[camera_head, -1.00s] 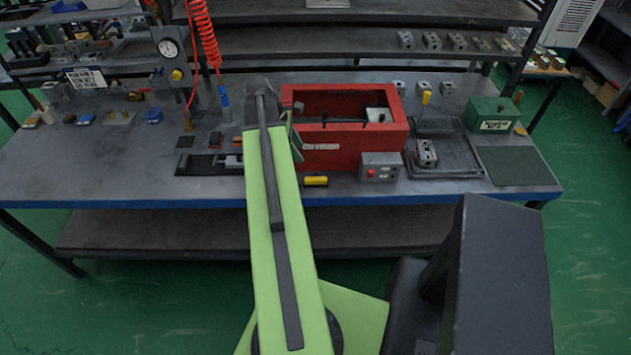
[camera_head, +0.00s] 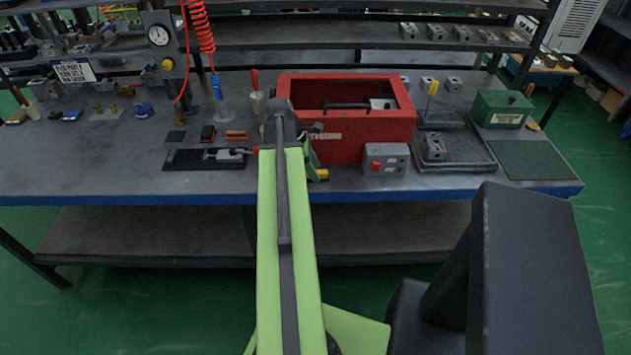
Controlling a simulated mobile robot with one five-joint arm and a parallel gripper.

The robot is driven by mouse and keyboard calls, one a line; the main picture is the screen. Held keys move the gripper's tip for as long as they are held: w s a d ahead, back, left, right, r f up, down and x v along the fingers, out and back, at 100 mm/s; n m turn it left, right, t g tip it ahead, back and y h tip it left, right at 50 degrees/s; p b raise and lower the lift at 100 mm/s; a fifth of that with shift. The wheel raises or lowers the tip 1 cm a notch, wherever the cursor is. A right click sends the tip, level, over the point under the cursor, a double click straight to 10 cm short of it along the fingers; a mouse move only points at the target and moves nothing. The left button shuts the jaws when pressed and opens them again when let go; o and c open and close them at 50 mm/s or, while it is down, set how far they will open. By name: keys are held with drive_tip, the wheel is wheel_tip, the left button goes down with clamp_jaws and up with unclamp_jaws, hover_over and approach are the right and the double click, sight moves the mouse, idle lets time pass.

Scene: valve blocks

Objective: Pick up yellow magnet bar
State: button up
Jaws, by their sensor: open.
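The yellow magnet bar (camera_head: 322,175) lies near the front edge of the workbench, in front of the red box. Only its right end shows; my arm and gripper hide the rest. My gripper (camera_head: 313,168) is at the far end of my green arm, close above or beside the bar. Only part of its green side shows, and it is open. I cannot tell whether its fingers touch the bar or are around it.
The red box (camera_head: 352,151) stands just behind the bar. A grey box with a red button (camera_head: 386,159) is to the right. A dark vise-like fixture (camera_head: 205,159) is to the left. The front strip of the bench (camera_head: 120,185) is clear at left.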

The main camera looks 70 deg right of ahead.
drive_tip(key=shift+b+x, duration=0.35)
drive_tip(key=shift+x, duration=0.7)
drive_tip(key=shift+w+r, duration=0.1)
clamp_jaws()
